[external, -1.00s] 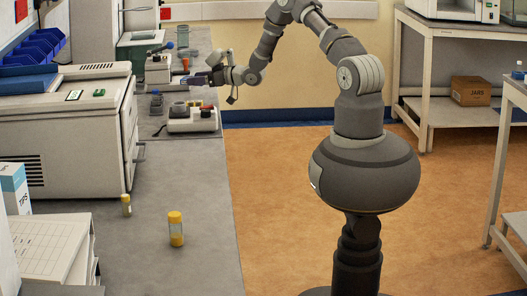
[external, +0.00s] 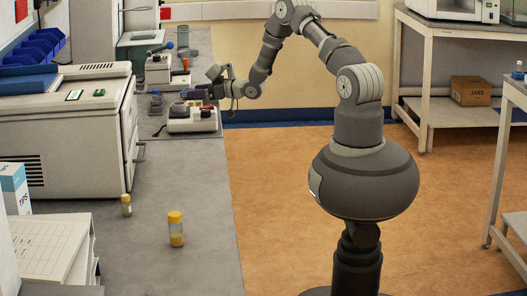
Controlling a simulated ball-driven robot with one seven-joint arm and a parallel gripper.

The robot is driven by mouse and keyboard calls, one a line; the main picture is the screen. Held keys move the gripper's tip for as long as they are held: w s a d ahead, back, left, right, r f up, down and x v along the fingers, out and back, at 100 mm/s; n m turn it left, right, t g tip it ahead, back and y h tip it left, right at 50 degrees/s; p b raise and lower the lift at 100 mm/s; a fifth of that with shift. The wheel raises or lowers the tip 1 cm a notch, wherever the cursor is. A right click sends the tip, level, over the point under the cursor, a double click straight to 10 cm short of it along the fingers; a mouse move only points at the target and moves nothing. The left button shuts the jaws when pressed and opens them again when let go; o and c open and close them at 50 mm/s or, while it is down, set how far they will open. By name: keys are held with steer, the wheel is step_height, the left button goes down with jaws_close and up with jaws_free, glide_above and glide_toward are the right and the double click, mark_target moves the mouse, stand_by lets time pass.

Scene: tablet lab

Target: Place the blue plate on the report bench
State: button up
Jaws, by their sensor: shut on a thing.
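My gripper (external: 205,92) is over the far part of the long grey bench, just above a white instrument with dark knobs (external: 192,124). It is shut on a small, dark bluish flat thing, seen almost edge-on, which looks like the blue plate (external: 193,94). The plate is held level or nearly so, close to the instrument's top; whether it touches is too small to tell. The fingertips are partly hidden. No label shows which surface is the report bench.
A second instrument (external: 158,70) stands behind. A large white machine (external: 70,125) fills the left side. Yellow-capped vials (external: 176,230) stand on the near grey bench (external: 190,185), which has free room. Shelved benches (external: 460,32) stand at the right across open floor.

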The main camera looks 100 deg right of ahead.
steer(key=shift+f+b, duration=0.35)
steer(key=shift+f, duration=0.15)
steer(key=o, duration=1.2)
